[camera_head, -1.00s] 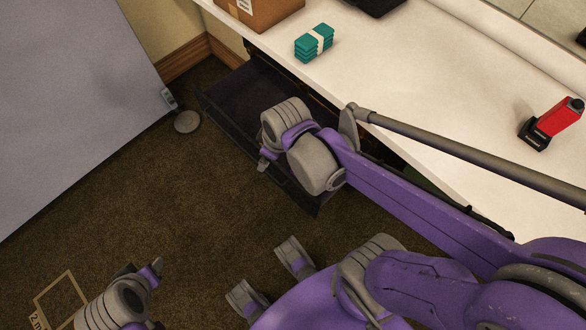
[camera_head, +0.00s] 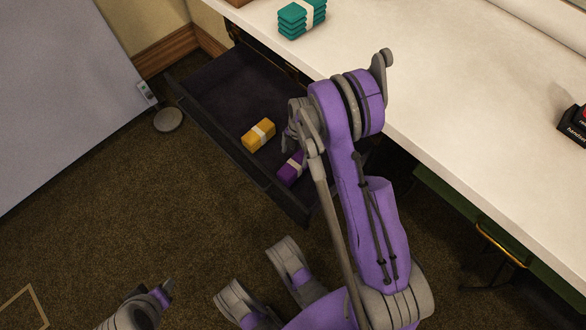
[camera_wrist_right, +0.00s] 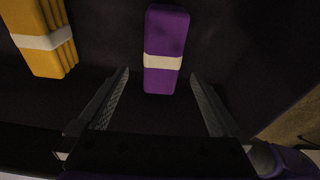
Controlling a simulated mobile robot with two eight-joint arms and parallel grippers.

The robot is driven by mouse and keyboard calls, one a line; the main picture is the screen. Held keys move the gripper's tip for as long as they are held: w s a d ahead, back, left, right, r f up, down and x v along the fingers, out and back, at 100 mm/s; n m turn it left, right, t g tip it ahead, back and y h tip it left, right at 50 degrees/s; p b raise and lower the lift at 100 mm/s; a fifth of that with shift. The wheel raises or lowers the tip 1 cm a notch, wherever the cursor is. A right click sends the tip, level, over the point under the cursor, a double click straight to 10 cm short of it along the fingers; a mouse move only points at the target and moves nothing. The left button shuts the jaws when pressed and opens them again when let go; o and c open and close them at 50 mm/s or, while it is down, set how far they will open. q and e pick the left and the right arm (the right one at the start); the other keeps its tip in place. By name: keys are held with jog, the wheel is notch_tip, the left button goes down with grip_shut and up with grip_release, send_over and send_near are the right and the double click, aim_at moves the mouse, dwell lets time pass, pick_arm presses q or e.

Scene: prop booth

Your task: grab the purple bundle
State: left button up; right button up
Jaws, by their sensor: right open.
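The purple bundle (camera_head: 291,169) with a pale band lies in the open dark drawer (camera_head: 212,92), partly hidden by my right arm in the head view. The wrist view shows the purple bundle (camera_wrist_right: 166,28) upright in the picture, its near end between the fingertips of my right gripper (camera_wrist_right: 160,76). That gripper is open, with a gap on each side of the bundle. In the head view my right gripper (camera_head: 289,142) is at the drawer, mostly hidden by its own arm. Part of my left gripper (camera_head: 160,294) shows at the bottom left, away from the drawer; its jaws are unclear.
A yellow banded bundle (camera_head: 258,135) lies in the drawer, left of the purple one. A teal banded stack (camera_head: 302,17) sits on the white counter (camera_head: 460,110), whose edge runs beside my right arm. A grey panel (camera_head: 60,90) stands at left.

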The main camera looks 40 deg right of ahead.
aim_at(293, 164)
jog(key=f, duration=0.3)
jog(key=f+b, duration=0.1)
jog(key=shift+a+f, duration=0.3)
jog(key=f, duration=0.1)
jog(key=f+b, duration=0.1)
jog(key=f, duration=0.1)
jog(key=f+b, duration=0.1)
jog(key=f, duration=0.1)
jog(key=shift+s+a, duration=0.2)
jog(key=shift+s, duration=0.05)
jog(key=shift+r, duration=0.1)
jog(key=c, duration=1.6)
